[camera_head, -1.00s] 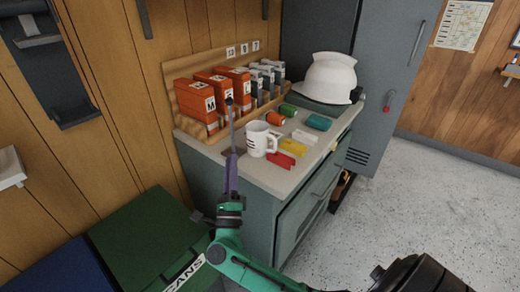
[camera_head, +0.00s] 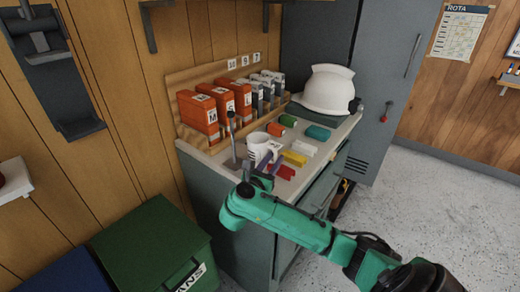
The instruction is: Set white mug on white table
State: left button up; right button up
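The white mug (camera_head: 258,140) stands upright on the pale top (camera_head: 198,153) of a grey-green cabinet, near its front left. Dark markings show on its side. My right gripper (camera_head: 262,164), with purple fingers, is at the near side of the mug and covers its lower part. The fingers look spread apart. I cannot tell whether they touch the mug. My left gripper is not in view. I cannot pick out a separate white table in this view.
Orange boxes (camera_head: 197,112) and grey boxes stand in a wooden rack behind the mug. Small coloured blocks (camera_head: 294,158) lie to its right, with a white hard hat (camera_head: 328,89) beyond. A green bin (camera_head: 150,245) is at lower left. Grey floor is clear at right.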

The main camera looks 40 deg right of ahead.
jog(key=shift+x, duration=0.9)
jog(key=shift+a, duration=0.15)
grip_shut()
dwell(0.5)
